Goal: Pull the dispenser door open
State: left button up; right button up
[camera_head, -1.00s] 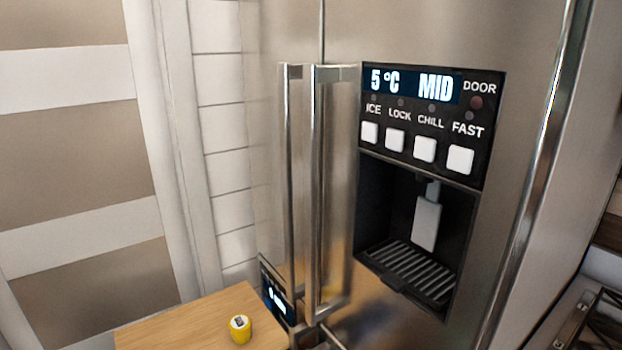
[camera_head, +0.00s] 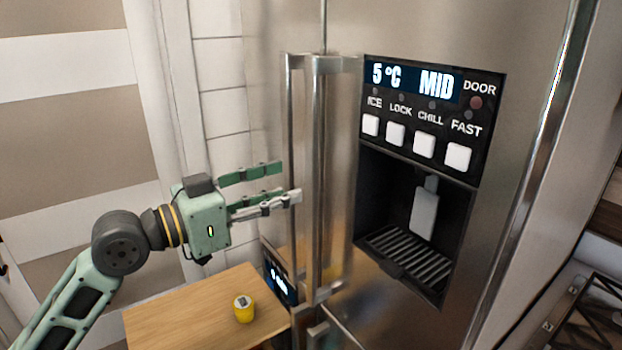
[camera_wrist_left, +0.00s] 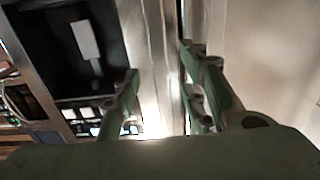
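The dispenser door (camera_head: 440,30) is a steel fridge door with a black ice and water dispenser (camera_head: 420,160) in it. It looks shut. An upright bar handle (camera_head: 317,170) stands out from its left side, with a second upright bar (camera_head: 290,110) just left of it. My left gripper (camera_head: 291,181) is open, its fingers pointing right at the bars; the tips are close to the left bar. In the left wrist view the spread fingers (camera_wrist_left: 160,70) have bright steel behind and between them. Whether they touch a bar I cannot tell. My right gripper is not in view.
A wooden top (camera_head: 190,310) with a yellow timer-like object (camera_head: 244,309) on it lies below my left gripper. A small dark display (camera_head: 279,282) stands by the fridge. A dark metal rack (camera_head: 590,315) is at the lower right.

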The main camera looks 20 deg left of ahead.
aim_at(309, 183)
pick_arm(q)
jog(key=p+x, duration=0.3)
jog(key=x, duration=0.3)
jog(key=shift+w+d, duration=0.15)
jog(key=shift+w, duration=0.05)
jog(key=shift+w+d, duration=0.25)
jog(key=shift+f, duration=0.1)
jog(key=shift+c, duration=0.4)
grip_shut()
